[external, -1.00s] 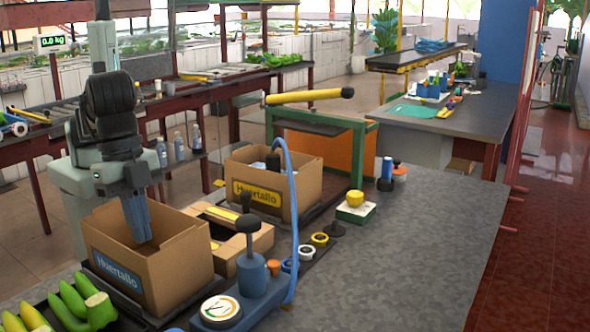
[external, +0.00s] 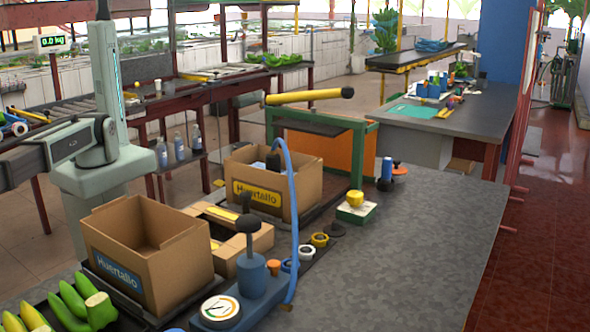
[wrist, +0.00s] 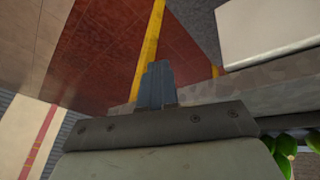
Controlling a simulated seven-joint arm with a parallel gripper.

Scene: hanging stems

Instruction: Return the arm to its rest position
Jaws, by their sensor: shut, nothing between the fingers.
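My gripper (wrist: 157,68) shows in the wrist view with its two blue-grey fingers pressed together and nothing between them. Red tiled floor lies beyond the fingertips. In the external view my arm reaches out past the left edge of the picture, so the gripper itself is hidden there.
An open Huertallo box (external: 140,258) stands on the front bench beside green bananas (external: 75,303); a second box (external: 272,188) stands behind it. A blue press-like tool (external: 252,275) is at the front. The grey bench top (external: 420,240) to the right is mostly clear.

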